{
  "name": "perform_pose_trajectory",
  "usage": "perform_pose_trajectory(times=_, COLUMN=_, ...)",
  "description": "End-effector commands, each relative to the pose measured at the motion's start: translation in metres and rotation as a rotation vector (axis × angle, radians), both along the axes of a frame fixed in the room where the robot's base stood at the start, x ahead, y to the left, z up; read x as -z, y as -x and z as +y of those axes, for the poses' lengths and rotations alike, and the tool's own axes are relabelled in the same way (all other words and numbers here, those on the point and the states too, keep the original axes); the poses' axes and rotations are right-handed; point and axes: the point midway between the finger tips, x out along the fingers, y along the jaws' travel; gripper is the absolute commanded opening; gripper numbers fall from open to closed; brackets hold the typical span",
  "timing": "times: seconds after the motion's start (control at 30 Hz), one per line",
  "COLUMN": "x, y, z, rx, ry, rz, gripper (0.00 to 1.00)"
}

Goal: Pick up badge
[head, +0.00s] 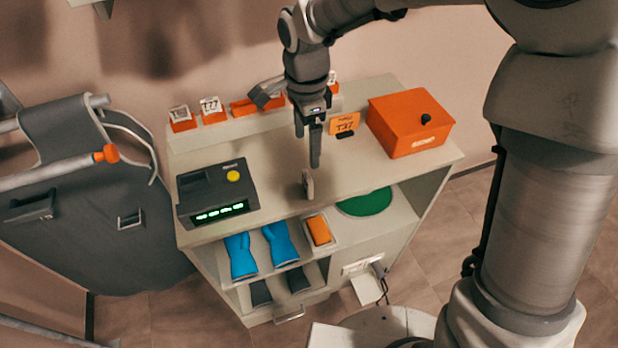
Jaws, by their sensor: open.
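My gripper (308,148) points down over the top of the cabinet, open, with nothing seen between its fingers. A small pale upright piece (307,185) stands near the front edge of the cabinet top, just below the fingertips in the picture; it may be the badge, but it is too small to be sure. An orange card with dark lettering (345,122) stands in a black holder behind and to the right of the fingers. I cannot tell whether that card is a badge or a sign.
A dark device with a green display (220,211) stands left on the cabinet top (270,170); an orange box (409,123) stands right. Numbered orange blocks (212,110) line the back ledge. Below are blue gloves (240,256), a tray with an orange item (318,230) and a green disc (364,203).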

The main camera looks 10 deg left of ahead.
Motion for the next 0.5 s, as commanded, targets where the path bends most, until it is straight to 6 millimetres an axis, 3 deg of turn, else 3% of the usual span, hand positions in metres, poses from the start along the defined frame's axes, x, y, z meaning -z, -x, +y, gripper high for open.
perform_pose_trajectory(times=0.2, x=0.042, y=0.001, z=0.000, rx=-0.001, ry=0.001, rz=0.004, gripper=0.93)
perform_pose_trajectory(times=0.5, x=0.064, y=0.003, z=-0.001, rx=-0.001, ry=0.001, rz=0.003, gripper=0.93)
